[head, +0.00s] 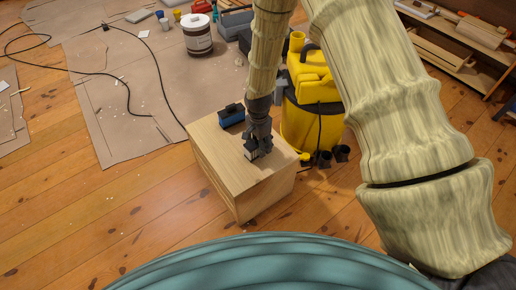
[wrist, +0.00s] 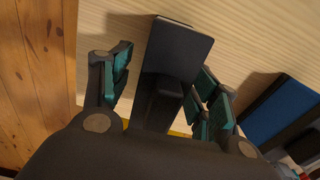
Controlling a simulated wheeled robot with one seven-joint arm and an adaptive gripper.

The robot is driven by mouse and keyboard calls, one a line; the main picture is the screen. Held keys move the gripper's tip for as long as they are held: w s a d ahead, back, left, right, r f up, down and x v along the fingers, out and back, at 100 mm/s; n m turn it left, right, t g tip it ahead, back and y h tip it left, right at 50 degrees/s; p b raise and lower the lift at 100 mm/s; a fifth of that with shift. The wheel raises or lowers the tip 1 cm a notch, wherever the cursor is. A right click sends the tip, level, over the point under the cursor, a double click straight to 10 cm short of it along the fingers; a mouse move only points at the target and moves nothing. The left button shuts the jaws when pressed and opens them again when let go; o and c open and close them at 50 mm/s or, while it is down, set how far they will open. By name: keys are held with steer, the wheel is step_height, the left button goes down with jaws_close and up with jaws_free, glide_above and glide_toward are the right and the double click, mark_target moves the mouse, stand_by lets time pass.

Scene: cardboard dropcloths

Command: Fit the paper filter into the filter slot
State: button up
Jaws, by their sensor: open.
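My gripper (head: 257,149) is low over the top of a wooden box. In the wrist view my gripper (wrist: 166,66) is open, with one finger on each side of a dark block (wrist: 180,48) with a thin pale edge. A gap shows on the left; contact on the right is unclear. In the head view the gripper partly hides a small pale-faced piece. A blue and black case (head: 231,116) lies behind the gripper on the same top; it also shows at right in the wrist view (wrist: 282,112). I cannot tell which is the paper filter or the slot.
The wooden box (head: 215,150) stands on a plank floor. A yellow vacuum (head: 312,95) is close behind it at right, with dark nozzles (head: 324,159) beside the box. A paint bucket (head: 197,35) and a black cable (head: 130,88) lie beyond.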

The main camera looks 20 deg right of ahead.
steer(key=shift+f, duration=0.15)
steer(key=c, duration=1.2)
steer(key=shift+o, duration=0.2)
